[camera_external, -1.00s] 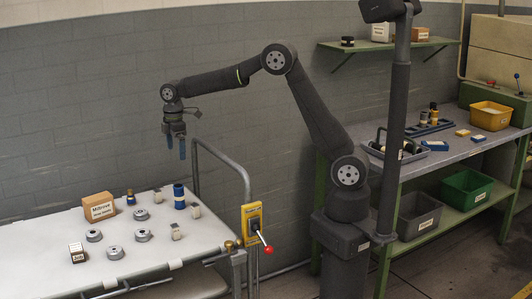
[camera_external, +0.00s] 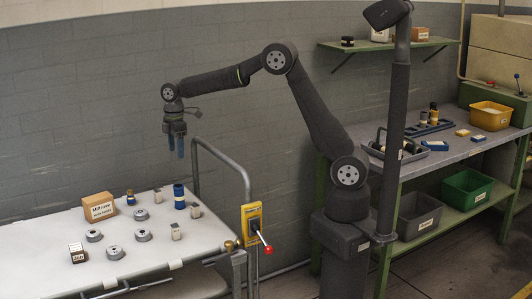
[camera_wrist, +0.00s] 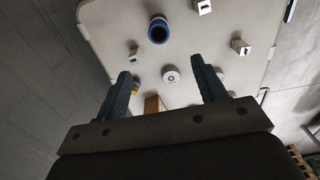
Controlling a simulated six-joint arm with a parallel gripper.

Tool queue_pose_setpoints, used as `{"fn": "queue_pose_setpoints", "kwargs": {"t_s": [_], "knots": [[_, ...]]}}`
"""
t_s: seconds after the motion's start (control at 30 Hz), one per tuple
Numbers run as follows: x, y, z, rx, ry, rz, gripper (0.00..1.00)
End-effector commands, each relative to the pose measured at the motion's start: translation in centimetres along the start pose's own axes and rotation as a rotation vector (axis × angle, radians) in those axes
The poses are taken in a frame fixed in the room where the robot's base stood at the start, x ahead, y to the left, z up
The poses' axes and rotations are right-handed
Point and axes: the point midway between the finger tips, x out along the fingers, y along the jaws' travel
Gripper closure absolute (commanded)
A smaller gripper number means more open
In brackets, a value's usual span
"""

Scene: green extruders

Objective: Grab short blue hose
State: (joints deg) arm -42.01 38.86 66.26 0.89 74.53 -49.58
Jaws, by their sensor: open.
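The short blue hose (camera_external: 179,196) stands upright near the back right of the white table (camera_external: 158,243). In the wrist view the hose (camera_wrist: 158,30) shows from above as a blue ring with a dark opening, near the top centre. My gripper (camera_external: 177,152) hangs above the table, fingers pointing down, clear of the hose. In the wrist view its two blue fingers (camera_wrist: 160,72) are spread apart with nothing held between them. The hose lies beyond the fingertips in that view, not between them.
On the table are a cardboard box (camera_external: 98,207), a small blue-and-yellow item (camera_external: 130,197), several round grey parts (camera_external: 143,235) and small white blocks (camera_external: 195,210). A metal rail (camera_external: 222,158) and a yellow switch box (camera_external: 252,219) stand at the table's right end.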

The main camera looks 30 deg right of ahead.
Motion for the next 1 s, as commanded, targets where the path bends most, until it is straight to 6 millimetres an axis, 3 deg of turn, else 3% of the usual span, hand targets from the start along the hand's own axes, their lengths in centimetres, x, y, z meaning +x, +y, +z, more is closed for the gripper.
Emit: {"fn": "queue_pose_setpoints", "kwargs": {"t_s": [0.23, 0.37, 0.8, 1.0], "knots": [[-0.6, 0.6, 1.2, -0.157, 0.114, -0.011, 0.35], [0.2, 0.6, 1.2, -0.19, 0.134, -0.012, 0.35], [9.2, 0.4, 0.1, -0.191, 0.132, -0.014, 0.35], [11.3, 0.4, -0.2, -0.19, 0.134, -0.011, 0.35]]}}
